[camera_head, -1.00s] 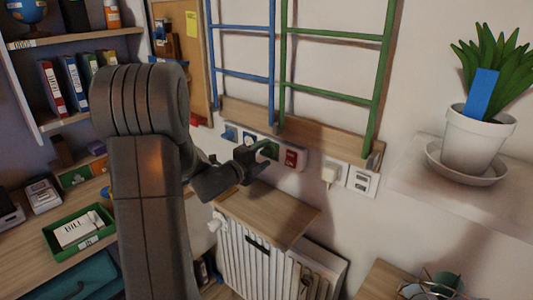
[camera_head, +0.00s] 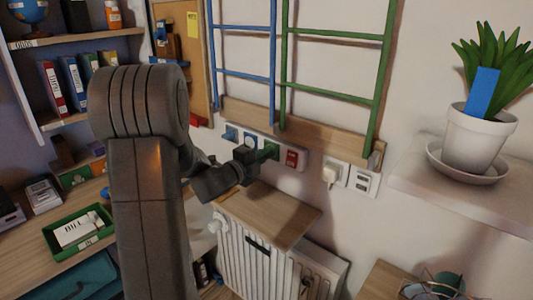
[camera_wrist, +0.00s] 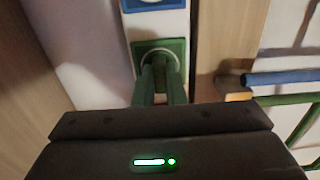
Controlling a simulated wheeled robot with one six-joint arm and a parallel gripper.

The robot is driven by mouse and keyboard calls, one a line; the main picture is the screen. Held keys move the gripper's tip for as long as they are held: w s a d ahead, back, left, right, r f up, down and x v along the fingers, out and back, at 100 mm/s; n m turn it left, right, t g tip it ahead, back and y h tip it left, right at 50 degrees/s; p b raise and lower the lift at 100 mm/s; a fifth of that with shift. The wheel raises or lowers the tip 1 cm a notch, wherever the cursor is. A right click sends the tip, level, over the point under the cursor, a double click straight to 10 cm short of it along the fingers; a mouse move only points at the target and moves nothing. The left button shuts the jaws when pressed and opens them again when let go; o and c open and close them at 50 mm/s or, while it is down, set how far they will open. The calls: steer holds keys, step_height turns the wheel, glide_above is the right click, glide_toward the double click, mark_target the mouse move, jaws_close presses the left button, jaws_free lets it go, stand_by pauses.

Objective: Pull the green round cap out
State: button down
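The green square plate (camera_wrist: 176,46) with a pale ring shows in the wrist view, set in a white wall strip. In the head view the green fitting (camera_head: 271,150) is on the strip below the ladders. My gripper (camera_wrist: 161,75) reaches to the ring, with two narrow greenish finger shapes close together in front of it. The round cap is mostly hidden behind or between them, and I cannot tell whether they press on it. In the head view my gripper (camera_head: 258,155) is right at the green fitting.
On the strip are blue fittings (camera_head: 231,133) to the left and a red switch (camera_head: 291,158) to the right. A radiator (camera_head: 262,262) with a wooden top stands below. Blue and green ladders (camera_head: 372,110) hang above.

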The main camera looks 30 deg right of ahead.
stand_by(0.3)
steer(key=shift+b+v, duration=0.65)
steer(key=shift+v, duration=2.2)
